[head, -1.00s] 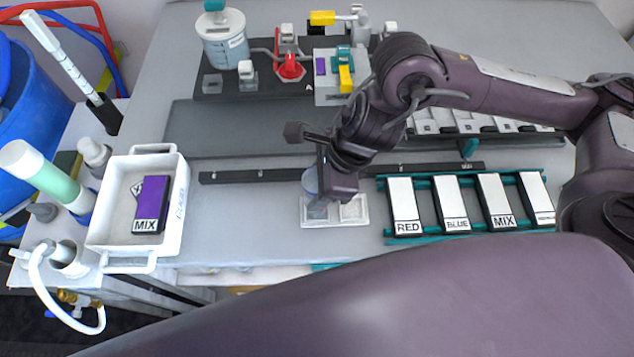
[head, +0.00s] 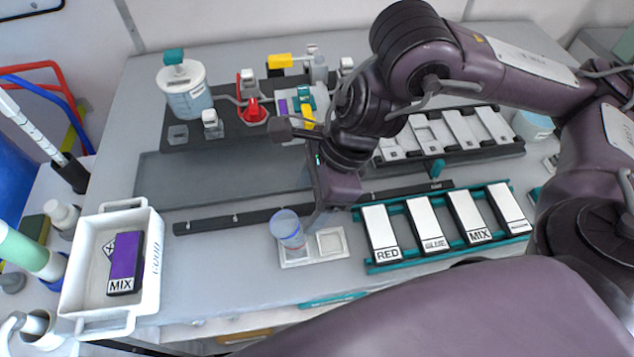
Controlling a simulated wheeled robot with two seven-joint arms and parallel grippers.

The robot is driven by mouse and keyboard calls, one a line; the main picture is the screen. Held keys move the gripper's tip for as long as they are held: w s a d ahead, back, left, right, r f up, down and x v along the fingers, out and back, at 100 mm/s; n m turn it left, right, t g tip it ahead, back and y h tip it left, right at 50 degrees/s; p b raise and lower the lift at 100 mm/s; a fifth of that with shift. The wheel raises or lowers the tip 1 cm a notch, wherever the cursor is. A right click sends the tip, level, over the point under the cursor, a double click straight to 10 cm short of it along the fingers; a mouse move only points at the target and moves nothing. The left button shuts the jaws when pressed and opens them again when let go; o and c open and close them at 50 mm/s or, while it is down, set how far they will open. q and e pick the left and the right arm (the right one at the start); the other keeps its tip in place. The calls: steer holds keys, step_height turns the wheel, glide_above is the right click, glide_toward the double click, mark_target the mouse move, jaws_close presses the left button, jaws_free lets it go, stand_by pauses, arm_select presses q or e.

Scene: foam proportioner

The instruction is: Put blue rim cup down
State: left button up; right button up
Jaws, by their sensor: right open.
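The blue rim cup (head: 287,229), small and clear bluish, stands upright on the left square of a white two-square holder (head: 330,243). The holder's right square is empty. My right gripper (head: 314,212) is open just to the right of and behind the cup, pointing down, its fingertips partly hidden. It looks clear of the cup, though the exact gap is hard to tell. My left gripper is out of view.
A teal rack (head: 375,268) with labelled white blocks stands right of the holder. A white tray (head: 150,285) with a purple MIX block is at the left. A dark bar (head: 225,223) lies behind the cup. A lidded jar (head: 187,95) stands at the back.

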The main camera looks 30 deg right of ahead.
steer(key=shift+v, duration=1.65)
